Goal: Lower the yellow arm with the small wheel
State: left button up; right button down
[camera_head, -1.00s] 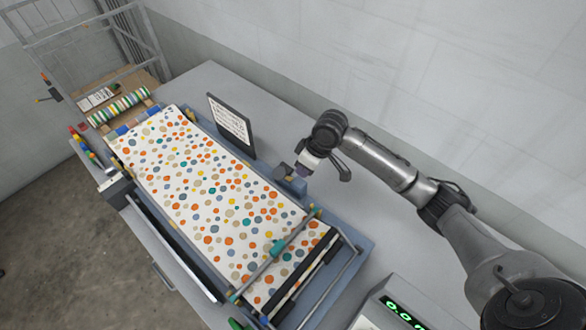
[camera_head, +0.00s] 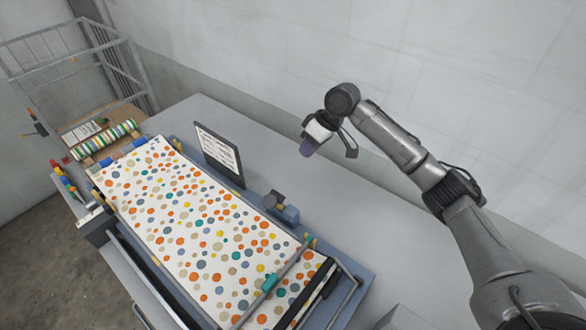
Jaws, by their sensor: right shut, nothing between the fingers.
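The calender press (camera_head: 362,276) carries a dotted sheet (camera_head: 190,225). On its wall-side edge is a small dark wheel-like knob (camera_head: 274,200) on a blue-grey block. Small yellow parts (camera_head: 311,242) stand near the roller end, just beyond that block; I cannot tell which belongs to the yellow arm. My left gripper is out of view.
A text panel (camera_head: 218,153) stands upright beside the sheet. A metal rack (camera_head: 70,62) and a striped roll (camera_head: 105,140) are at the far left. Bare grey table (camera_head: 340,215) lies between press and wall. Coloured buttons (camera_head: 62,180) line the left edge.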

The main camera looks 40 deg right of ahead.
aim_at(280, 201)
jog(key=s+a+p+x, duration=0.1)
jog(key=a+x, duration=0.1)
jog(key=x, duration=1)
jog(key=shift+s+a, duration=0.15)
jog(key=shift+a, duration=0.15)
jog(key=shift+r, duration=0.1)
